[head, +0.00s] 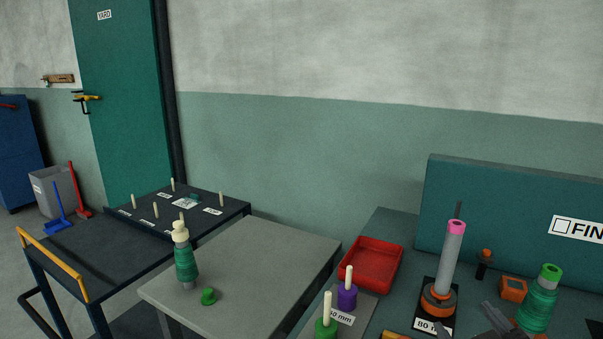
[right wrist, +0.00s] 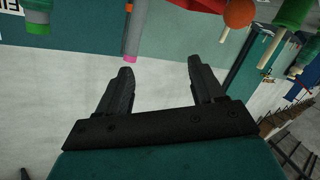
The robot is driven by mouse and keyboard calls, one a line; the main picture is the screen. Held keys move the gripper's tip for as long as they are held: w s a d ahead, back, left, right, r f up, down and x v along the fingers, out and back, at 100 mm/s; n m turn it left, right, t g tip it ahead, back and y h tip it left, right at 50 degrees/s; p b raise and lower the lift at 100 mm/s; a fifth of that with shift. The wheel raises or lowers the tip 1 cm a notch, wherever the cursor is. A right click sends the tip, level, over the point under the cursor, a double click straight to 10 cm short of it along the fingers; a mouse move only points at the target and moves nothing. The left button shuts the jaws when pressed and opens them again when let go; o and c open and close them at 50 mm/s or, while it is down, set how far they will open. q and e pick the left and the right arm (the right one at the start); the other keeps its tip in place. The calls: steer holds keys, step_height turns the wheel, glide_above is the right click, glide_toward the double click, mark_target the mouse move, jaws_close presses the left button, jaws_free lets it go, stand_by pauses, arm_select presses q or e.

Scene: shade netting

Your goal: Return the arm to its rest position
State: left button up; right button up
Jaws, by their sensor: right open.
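My right gripper (head: 500,322) shows at the bottom right edge of the head view, above the teal bench, mostly cut off by the frame. In the right wrist view the gripper (right wrist: 160,65) has its two dark fingers wide apart with nothing between them. The wrist picture appears upside down, with bench items along its top edge. My left gripper is in neither view.
Near my right gripper stand a green thread cone (head: 538,300), a grey post with a pink top (head: 452,255) and an orange block (head: 513,288). A red tray (head: 370,262) lies further left. The grey table (head: 250,255) is mostly clear.

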steer(key=s+a+f+m+g+y, duration=0.25)
steer(key=s+f+g, duration=0.95)
steer(key=s+f, duration=0.6)
arm_select(q)
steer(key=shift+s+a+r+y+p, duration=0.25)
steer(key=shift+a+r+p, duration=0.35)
steer(key=shift+p, duration=0.7)
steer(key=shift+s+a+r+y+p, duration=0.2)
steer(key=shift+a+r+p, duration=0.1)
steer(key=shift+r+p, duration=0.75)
arm_select(e)
steer(key=w+a+f+t, duration=0.3)
steer(key=w+t, duration=0.4)
steer(key=shift+w+a+f+y, duration=0.15)
steer(key=shift+a+f+y, duration=0.05)
steer(key=shift+a+y, duration=0.15)
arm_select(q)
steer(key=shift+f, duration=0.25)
arm_select(e)
steer(key=shift+n, duration=0.25)
